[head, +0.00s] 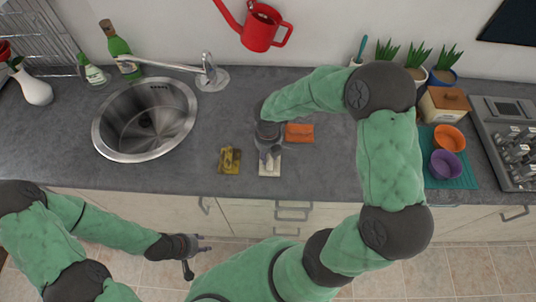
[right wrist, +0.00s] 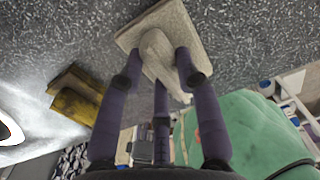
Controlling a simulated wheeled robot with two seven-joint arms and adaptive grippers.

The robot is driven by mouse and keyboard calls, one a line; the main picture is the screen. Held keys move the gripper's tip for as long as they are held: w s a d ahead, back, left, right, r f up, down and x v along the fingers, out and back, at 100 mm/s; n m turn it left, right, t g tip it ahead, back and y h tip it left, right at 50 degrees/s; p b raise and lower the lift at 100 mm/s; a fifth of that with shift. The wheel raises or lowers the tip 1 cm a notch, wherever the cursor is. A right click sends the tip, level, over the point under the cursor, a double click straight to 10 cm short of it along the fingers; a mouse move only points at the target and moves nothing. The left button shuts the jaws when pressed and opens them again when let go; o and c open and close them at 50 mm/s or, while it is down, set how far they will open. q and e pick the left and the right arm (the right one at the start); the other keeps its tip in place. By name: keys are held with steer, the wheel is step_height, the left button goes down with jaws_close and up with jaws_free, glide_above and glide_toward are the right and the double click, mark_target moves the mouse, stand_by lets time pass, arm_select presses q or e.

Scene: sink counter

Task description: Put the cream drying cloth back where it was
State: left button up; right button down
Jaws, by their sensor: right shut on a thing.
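The cream drying cloth (head: 270,173) lies on the grey counter just right of the sink, near the front edge. In the right wrist view the cloth (right wrist: 188,25) is a flat square with a raised, bunched fold in its middle. My right gripper (head: 268,158) is above it, pointing down, with its fingers shut around the fold; the fingers (right wrist: 160,75) also show in the right wrist view. The flat part appears to rest on the counter. My left gripper (head: 208,243) is empty, with its fingers spread, in front of the counter.
A yellow cloth (head: 230,160) lies left of the cream cloth, and an orange cloth (head: 299,133) behind right. The sink (head: 105,135) is at left. Bowls (head: 445,164) on a teal mat (head: 465,182) stand right, beside the stove. A red watering can (head: 258,30) is at the back.

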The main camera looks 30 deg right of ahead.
mark_target(268, 155)
steer(key=c, duration=0.9)
jaws_free()
steer(key=shift+r, duration=0.1)
step_height(268, 155, up, 12)
steer(key=shift+f+p, duration=0.1)
steer(key=shift+p, duration=1.05)
